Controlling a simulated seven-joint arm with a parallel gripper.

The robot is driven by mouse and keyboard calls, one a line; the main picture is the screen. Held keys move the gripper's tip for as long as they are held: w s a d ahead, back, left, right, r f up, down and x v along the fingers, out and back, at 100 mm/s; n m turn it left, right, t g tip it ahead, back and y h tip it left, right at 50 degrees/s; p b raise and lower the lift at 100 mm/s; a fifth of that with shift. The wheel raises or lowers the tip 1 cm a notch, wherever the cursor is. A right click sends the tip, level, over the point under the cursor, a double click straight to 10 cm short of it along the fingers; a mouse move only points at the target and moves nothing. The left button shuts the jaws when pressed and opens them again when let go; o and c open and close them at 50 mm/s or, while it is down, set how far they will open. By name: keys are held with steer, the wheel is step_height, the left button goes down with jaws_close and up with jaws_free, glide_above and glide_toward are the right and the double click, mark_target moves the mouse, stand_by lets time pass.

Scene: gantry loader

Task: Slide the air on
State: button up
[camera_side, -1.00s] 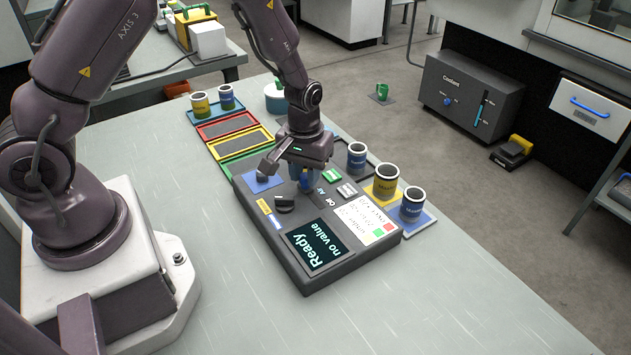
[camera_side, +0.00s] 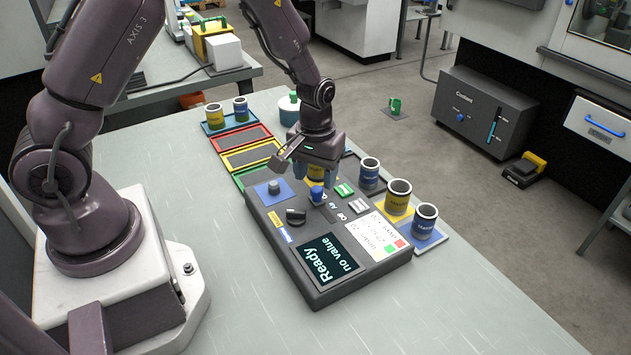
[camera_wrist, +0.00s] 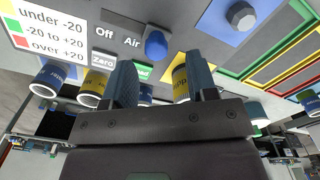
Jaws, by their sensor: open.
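The air slider is a blue knob (camera_side: 317,194) on the grey control panel (camera_side: 268,222). It stands at the end of its dark track, on the side away from the word "Off". In the wrist view the blue knob (camera_wrist: 156,45) is just beyond my fingertips, with "Air" and "Off" printed to its left. My gripper (camera_side: 317,177) is open and empty above the panel, a little behind the knob in the side view. In the wrist view its two blue fingers (camera_wrist: 161,78) are spread apart, and I see no contact with the knob.
The display (camera_side: 325,258) reads "Ready, no value". Mugs (camera_side: 398,198) stand along the panel's far right side. Coloured trays (camera_side: 240,138) lie behind. The front table is clear.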

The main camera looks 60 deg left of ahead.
mark_target(315, 187)
step_height(315, 187, up, 10)
stand_by(0.3)
steer(key=shift+r, duration=0.1)
steer(key=s+d+r+m+t, duration=0.2)
steer(key=s+r+m, duration=0.1)
steer(key=s+r, duration=0.4)
steer(key=s+d+r+m+t, duration=0.2)
steer(key=s+r+m+t, duration=0.1)
steer(key=s+r, duration=0.5)
steer(key=shift+s+r+m+t, duration=0.3)
steer(key=shift+s+m, duration=0.1)
steer(key=shift+s, duration=0.85)
steer(key=shift+c, duration=0.3)
stand_by(1.5)
